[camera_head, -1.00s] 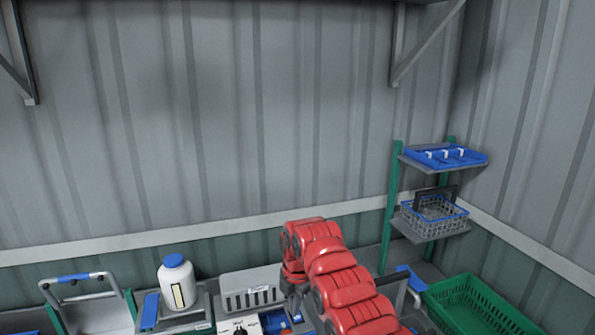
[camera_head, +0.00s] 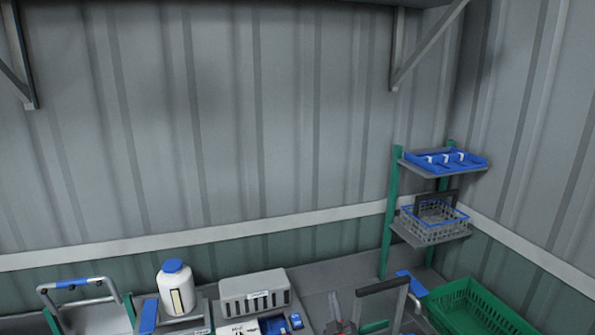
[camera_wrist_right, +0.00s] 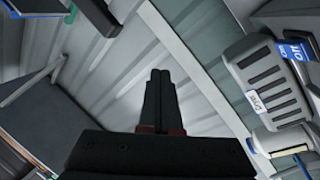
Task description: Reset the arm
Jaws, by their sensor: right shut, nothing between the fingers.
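My right gripper (camera_head: 334,298) shows small at the bottom edge of the head view, right of the grey slotted box. In the right wrist view its two dark fingers (camera_wrist_right: 160,78) lie together, with nothing between them. The red arm links are out of the head view. My left arm and gripper are not in view.
A grey slotted box (camera_head: 254,291) and a white bottle with a blue cap (camera_head: 177,287) stand left of the gripper. A grey handle frame (camera_head: 383,288) is close on its right, then a green crate (camera_head: 476,305). A shelf with a blue tray (camera_head: 445,160) and wire basket (camera_head: 434,222) stands behind.

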